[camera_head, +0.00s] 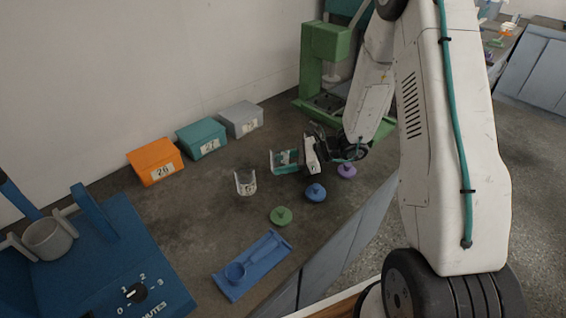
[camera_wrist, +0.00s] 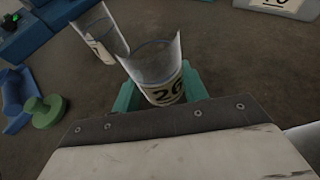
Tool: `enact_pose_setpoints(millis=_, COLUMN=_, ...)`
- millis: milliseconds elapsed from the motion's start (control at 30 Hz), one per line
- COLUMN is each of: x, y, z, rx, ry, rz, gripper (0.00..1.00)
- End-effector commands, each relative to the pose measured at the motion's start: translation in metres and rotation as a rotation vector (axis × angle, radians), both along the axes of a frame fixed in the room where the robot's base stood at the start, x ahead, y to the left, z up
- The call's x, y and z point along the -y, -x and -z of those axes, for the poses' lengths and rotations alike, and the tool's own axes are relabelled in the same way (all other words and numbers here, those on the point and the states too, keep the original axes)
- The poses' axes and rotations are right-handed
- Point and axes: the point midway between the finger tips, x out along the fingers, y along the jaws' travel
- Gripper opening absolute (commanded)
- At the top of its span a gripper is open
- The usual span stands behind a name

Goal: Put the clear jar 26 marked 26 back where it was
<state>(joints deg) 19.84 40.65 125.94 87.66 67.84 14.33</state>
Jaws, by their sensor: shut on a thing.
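The clear jar 26 (camera_wrist: 155,70) is open-topped and has a cream label reading 26. It is between the teal fingers of my gripper (camera_wrist: 160,92), which is shut on it. In the head view my gripper (camera_head: 285,161) is low over the bench, and the jar is mostly hidden by the teal fingers. I cannot tell whether the jar's base touches the bench. A second clear jar (camera_head: 245,184) with a label stands to the left of my gripper, apart from it. It also shows in the wrist view (camera_wrist: 100,35), its number unclear.
Orange (camera_head: 155,160), teal (camera_head: 201,138) and grey (camera_head: 241,119) labelled boxes line the wall. Green (camera_head: 281,215), blue (camera_head: 316,192) and purple (camera_head: 347,170) knobbed pieces lie near the front edge. A blue tray (camera_head: 262,258) and blue machine (camera_head: 95,265) are left; a green machine (camera_head: 325,45) stands behind.

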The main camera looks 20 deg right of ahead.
Motion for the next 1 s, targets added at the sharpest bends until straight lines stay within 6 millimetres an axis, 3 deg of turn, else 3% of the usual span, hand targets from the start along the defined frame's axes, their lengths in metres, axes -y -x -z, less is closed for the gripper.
enact_pose_setpoints(millis=133, x=-0.001, y=0.000, z=0.003, rx=-0.002, ry=-0.001, rz=-0.001, gripper=0.13)
enact_pose_setpoints(millis=167, x=-0.001, y=0.000, z=0.003, rx=-0.001, ry=0.000, rz=-0.002, gripper=0.49)
enact_pose_setpoints(millis=233, x=-0.002, y=0.000, z=0.003, rx=-0.001, ry=0.000, rz=-0.003, gripper=0.65)
enact_pose_setpoints(millis=600, x=0.000, y=0.001, z=-0.002, rx=0.001, ry=0.000, rz=-0.001, gripper=0.65)
enact_pose_setpoints(millis=1000, x=0.068, y=0.029, z=-0.031, rx=0.002, ry=0.001, rz=0.002, gripper=0.65)
